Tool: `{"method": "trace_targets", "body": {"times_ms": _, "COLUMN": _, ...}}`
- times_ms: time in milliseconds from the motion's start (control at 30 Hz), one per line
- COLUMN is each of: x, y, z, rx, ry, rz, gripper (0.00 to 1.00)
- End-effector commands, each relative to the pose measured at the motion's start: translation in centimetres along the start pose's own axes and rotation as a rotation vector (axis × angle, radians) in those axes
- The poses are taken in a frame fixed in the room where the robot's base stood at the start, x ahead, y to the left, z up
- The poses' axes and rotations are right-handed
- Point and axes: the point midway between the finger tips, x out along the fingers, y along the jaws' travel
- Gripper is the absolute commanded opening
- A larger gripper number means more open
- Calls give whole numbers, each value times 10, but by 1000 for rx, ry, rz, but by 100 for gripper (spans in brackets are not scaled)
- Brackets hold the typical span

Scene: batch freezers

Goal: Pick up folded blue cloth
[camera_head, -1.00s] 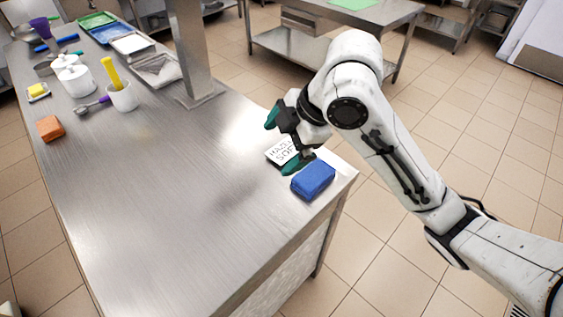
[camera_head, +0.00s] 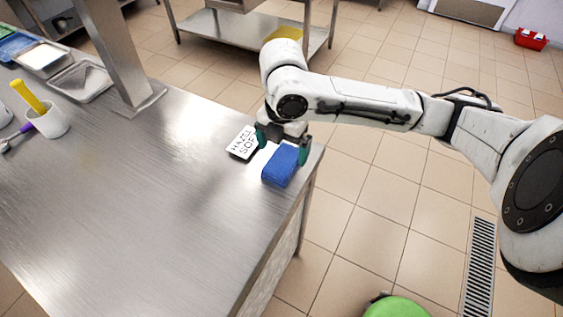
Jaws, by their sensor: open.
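The folded blue cloth (camera_head: 281,166) lies on the steel table near its right edge. My gripper (camera_head: 283,149) is open at the far end of the cloth, with one green fingertip to the left and one to the right. The right fingertip appears close beside the cloth's right side. The gap between fingertips and cloth is too small to judge. Nothing is held.
A white card lettered "HAZEL SOFT" (camera_head: 243,143) lies just left of the gripper. A steel post (camera_head: 112,50) rises from the table (camera_head: 130,220). A white cup with a yellow-handled tool (camera_head: 50,122) stands at the left. The table's middle is clear.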

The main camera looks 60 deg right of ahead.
Motion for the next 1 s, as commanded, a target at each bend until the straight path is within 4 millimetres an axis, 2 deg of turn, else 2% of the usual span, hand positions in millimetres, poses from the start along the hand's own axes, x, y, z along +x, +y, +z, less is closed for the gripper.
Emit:
{"method": "trace_targets", "body": {"times_ms": 400, "x": 48, "y": 2, "z": 1, "rx": 2, "ry": 1, "rz": -1, "gripper": 100}}
{"method": "trace_targets", "body": {"times_ms": 667, "x": 52, "y": 2, "z": 2, "rx": 2, "ry": -1, "rz": 1, "gripper": 100}}
{"method": "trace_targets", "body": {"times_ms": 1000, "x": 51, "y": 2, "z": 2, "rx": 2, "ry": 0, "rz": 1, "gripper": 69}}
